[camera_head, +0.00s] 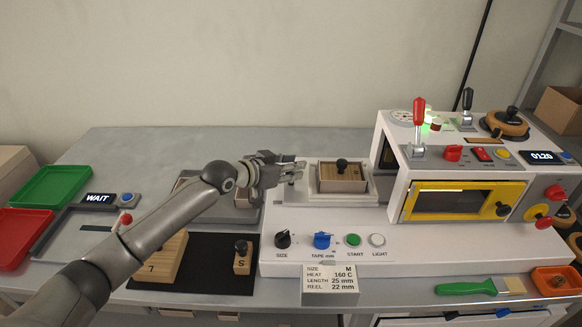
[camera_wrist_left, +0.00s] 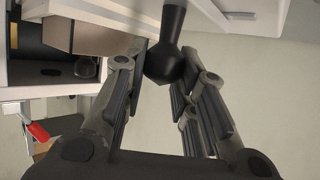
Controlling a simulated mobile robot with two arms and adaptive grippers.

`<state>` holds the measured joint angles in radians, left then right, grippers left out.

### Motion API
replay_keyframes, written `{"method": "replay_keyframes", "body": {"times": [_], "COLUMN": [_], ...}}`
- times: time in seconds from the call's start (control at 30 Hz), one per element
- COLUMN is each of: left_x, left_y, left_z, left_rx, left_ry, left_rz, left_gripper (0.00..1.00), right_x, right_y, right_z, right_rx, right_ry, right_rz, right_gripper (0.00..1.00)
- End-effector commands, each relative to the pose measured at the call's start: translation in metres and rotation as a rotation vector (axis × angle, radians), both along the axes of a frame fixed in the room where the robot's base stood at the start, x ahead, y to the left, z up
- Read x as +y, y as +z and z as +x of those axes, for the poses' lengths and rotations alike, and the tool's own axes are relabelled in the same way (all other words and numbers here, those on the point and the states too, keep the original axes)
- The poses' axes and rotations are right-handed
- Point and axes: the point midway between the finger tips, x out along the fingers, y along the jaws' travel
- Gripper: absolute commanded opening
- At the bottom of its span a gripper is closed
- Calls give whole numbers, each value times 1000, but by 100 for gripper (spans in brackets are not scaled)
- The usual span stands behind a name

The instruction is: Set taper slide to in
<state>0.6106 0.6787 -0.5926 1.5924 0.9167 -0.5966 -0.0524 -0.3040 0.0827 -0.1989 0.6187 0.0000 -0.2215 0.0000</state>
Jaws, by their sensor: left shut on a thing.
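My left gripper (camera_head: 296,170) reaches in from the left, at the left end of the pale slide bed (camera_head: 287,193) on the white machine. It is shut on a black knob (camera_wrist_left: 172,45), which shows between its fingers in the left wrist view; in the head view the fingers hide this knob. Right of the gripper, a wooden block (camera_head: 343,180) with its own black knob on top sits in a pale tray on the bed, outside the machine's housing. The block also shows in the left wrist view (camera_wrist_left: 98,32). My right gripper is not in view.
The white housing (camera_head: 392,195) with a yellow-framed window (camera_head: 450,201) and red lever (camera_head: 419,125) stands at right. Green (camera_head: 50,186) and red trays lie at far left. A black mat (camera_head: 210,262) holds wooden blocks.

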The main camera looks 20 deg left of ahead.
Motion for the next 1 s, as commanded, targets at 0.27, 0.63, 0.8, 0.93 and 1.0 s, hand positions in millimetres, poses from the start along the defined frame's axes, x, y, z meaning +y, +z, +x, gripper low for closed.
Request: {"method": "replay_keyframes", "body": {"times": [0.27, 0.63, 0.8, 0.93, 1.0], "left_x": [-1, -47, -87, -118, -133], "left_y": [0, 4, 4, 2, 2], "left_z": [0, 12, 23, 32, 37], "left_rx": [0, 2, 1, 1, 2], "left_ry": [0, -4, -5, -5, -4], "left_rz": [0, -5, -6, -7, -5], "left_gripper": [0, 0, 0, 0, 0], "right_x": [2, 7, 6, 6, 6], "right_y": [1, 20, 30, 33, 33], "right_z": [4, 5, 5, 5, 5], "right_rx": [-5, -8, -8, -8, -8], "right_ry": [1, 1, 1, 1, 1], "right_rz": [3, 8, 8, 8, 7], "right_gripper": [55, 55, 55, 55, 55]}}
